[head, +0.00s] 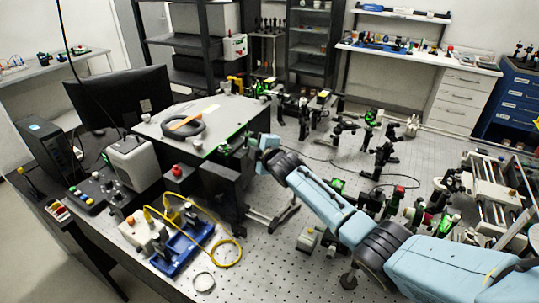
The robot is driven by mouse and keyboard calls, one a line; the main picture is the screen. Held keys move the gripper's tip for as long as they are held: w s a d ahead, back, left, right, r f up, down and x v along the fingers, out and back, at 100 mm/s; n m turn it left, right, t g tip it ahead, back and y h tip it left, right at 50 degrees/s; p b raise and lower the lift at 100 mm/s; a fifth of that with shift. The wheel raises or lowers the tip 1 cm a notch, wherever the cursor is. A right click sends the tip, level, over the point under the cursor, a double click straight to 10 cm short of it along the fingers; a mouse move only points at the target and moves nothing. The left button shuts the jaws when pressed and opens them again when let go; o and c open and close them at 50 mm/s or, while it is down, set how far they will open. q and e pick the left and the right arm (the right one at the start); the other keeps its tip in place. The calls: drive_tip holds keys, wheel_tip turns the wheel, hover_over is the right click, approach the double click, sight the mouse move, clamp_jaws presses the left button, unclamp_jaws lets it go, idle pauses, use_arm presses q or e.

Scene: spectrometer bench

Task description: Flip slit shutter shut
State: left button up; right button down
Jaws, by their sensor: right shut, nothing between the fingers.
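My right arm reaches in from the lower right, and my right gripper (254,150) is shut and empty. It is at the right front side of the large flat-topped instrument (200,139), close to small dark and green parts (226,146) at that edge. The slit shutter is too small to make out among these parts, and the gripper partly covers the area. I cannot tell whether the gripper touches anything there, or whether the shutter is up or down. My left gripper is out of view.
Dark optical mounts (384,155) crowd the perforated bench behind and right of my arm. A blue tray (181,248) and a looped yellow cable (226,241) are at the front left.

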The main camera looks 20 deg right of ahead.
drive_tip(key=a+p+v, duration=0.1)
drive_tip(key=v, duration=1.1)
drive_tip(key=shift+s+d, duration=0.25)
drive_tip(key=shift+d, duration=0.2)
drive_tip(key=shift+f, duration=0.1)
